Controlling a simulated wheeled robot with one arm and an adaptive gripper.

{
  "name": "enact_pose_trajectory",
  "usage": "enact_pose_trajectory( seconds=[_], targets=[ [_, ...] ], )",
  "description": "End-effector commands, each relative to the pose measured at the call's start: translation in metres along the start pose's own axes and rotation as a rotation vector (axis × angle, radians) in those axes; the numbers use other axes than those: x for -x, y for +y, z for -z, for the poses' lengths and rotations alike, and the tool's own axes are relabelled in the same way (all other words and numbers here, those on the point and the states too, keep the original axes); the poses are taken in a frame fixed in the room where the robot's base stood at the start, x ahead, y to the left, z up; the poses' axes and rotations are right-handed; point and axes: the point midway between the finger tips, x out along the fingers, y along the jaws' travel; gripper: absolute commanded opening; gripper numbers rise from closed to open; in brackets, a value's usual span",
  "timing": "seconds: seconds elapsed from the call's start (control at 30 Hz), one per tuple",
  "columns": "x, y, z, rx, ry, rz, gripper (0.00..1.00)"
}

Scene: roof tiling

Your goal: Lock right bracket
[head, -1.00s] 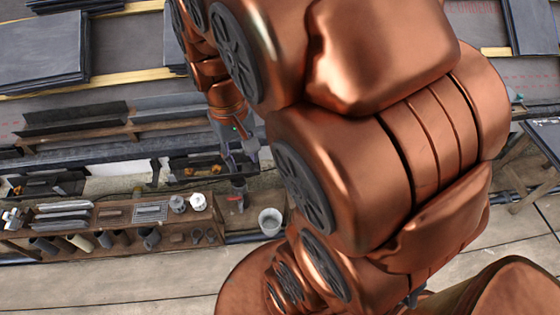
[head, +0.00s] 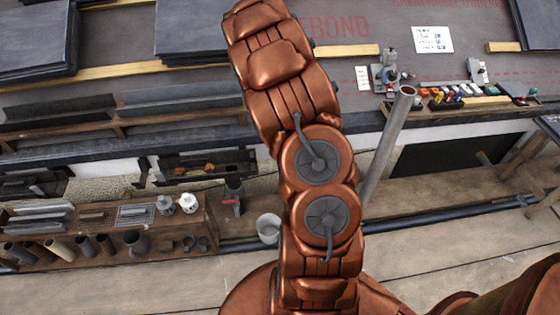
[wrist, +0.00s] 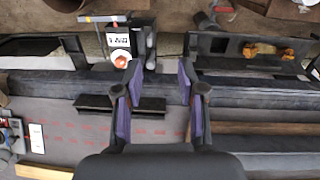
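My gripper (wrist: 160,80) is open in the wrist view, with its two purple-padded fingers apart and nothing between them. They are over the dark roof-edge band (wrist: 162,90). A short black bracket-like piece (wrist: 150,104) lies along that edge, partly behind the left finger. A box with a white label and a red knob (wrist: 121,60) sits just beyond the left fingertip. I cannot tell which part is the right bracket, or its lock state. In the head view my arm hides the gripper and this spot.
A tray with orange bits (head: 180,170) is left of my arm. A bench (head: 112,218) holds pots and tubes. A grey pipe (head: 388,140) leans at right. Small devices and coloured items (head: 455,97) line the roof's lower edge. Slate stacks (head: 200,28) lie on the roof.

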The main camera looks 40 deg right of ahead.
Motion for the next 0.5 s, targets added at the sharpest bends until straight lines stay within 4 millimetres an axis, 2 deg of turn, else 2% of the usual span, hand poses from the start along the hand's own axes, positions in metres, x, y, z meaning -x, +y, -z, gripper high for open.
enact_pose_trajectory(
  seconds=[0.03, 0.2, 0.33, 0.5],
  targets=[
    [-0.030, 0.007, 0.008, -0.012, -0.007, 0.008, 0.40],
    [-0.082, 0.022, 0.033, -0.034, 0.003, 0.035, 0.40],
    [-0.106, 0.028, 0.043, -0.045, 0.009, 0.052, 0.40],
    [-0.117, 0.031, 0.049, -0.048, 0.016, 0.060, 0.40]
  ],
)
